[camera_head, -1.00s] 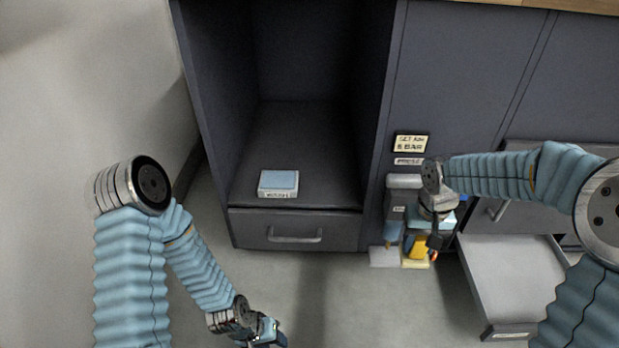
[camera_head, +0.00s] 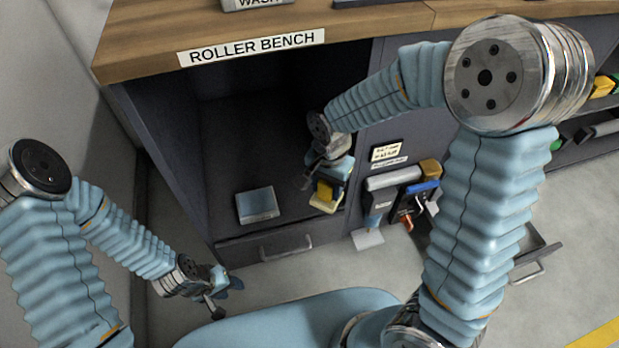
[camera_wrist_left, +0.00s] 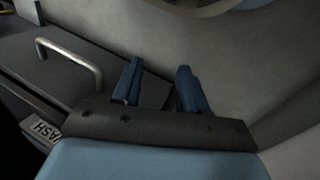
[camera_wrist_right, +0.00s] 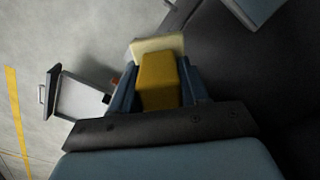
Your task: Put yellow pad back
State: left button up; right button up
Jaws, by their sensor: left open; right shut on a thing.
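The yellow pad (camera_head: 325,192) is held in my right gripper (camera_head: 327,184), at the right side of the open cabinet bay above its floor. In the right wrist view the yellow pad (camera_wrist_right: 158,80) sits between the two blue fingers, with a paler cream part (camera_wrist_right: 156,45) at its far end. A blue-grey pad (camera_head: 257,204) lies on the bay floor to the left of the yellow pad, apart from it. My left gripper (camera_head: 222,289) is open and empty, low in front of the cabinet. Its two fingers stand apart in the left wrist view (camera_wrist_left: 160,85).
The bay (camera_head: 290,215) has a drawer with a handle (camera_head: 286,247) below it. The wooden bench top (camera_head: 140,58) labelled ROLLER BENCH overhangs it. A rack (camera_head: 398,195) with several tools hangs right of the bay. An open drawer (camera_head: 535,255) juts out further right.

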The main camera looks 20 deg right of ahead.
jog(key=w+f, duration=0.2)
jog(key=w, duration=0.1)
jog(key=w+f, duration=0.3)
jog(key=w+a+f, duration=0.1)
jog(key=w+f, duration=0.2)
jog(key=shift+w, duration=0.25)
jog(key=shift+w+f+b, duration=0.15)
jog(key=shift+f+b, duration=0.25)
jog(key=shift+f, duration=1.25)
jog(key=shift+f, duration=0.15)
jog(key=o, duration=1)
